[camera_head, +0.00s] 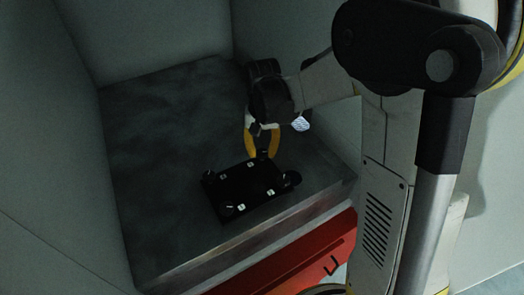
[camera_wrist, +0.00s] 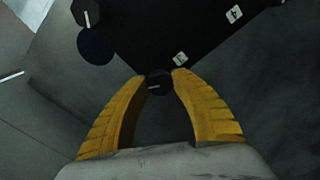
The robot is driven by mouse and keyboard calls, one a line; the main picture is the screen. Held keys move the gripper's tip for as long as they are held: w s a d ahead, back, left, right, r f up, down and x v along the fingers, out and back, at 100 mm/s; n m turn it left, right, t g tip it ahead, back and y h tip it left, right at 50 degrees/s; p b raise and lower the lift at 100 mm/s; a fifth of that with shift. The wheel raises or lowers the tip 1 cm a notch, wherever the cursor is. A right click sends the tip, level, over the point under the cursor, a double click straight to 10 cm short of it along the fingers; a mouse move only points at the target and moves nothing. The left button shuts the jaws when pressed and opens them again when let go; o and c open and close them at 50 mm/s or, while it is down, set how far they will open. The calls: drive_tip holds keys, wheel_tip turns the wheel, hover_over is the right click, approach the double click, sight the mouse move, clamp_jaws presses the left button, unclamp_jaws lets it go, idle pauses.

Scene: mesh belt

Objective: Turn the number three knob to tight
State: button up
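A flat black panel (camera_head: 246,185) lies on the dark bench top, with black knobs at its corners and small white number labels. My gripper (camera_head: 263,152), with yellow curved fingers, points down at the panel's far corner. In the wrist view, my gripper (camera_wrist: 158,76) has its fingertips against both sides of a small dark knob (camera_wrist: 159,84) with a pale pointer line. The white label beside this knob (camera_wrist: 180,58) is too small to read surely. A label reading 4 (camera_wrist: 234,13) is farther along the panel. The tight marking cannot be made out.
Another black knob (camera_wrist: 88,12) stands at a neighbouring panel corner, with a dark round disc (camera_wrist: 95,46) beside it. A knob also sits at the right corner (camera_head: 291,178). Grey walls enclose the bench (camera_head: 160,135); its left part is clear. A red front (camera_head: 290,255) lies below the edge.

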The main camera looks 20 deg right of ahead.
sight(262, 151)
drive_tip(key=o, duration=0.5)
drive_tip(key=shift+c, duration=0.2)
drive_tip(key=shift+r, duration=0.1)
wheel_tip(262, 151, up, 12)
idle(0.3)
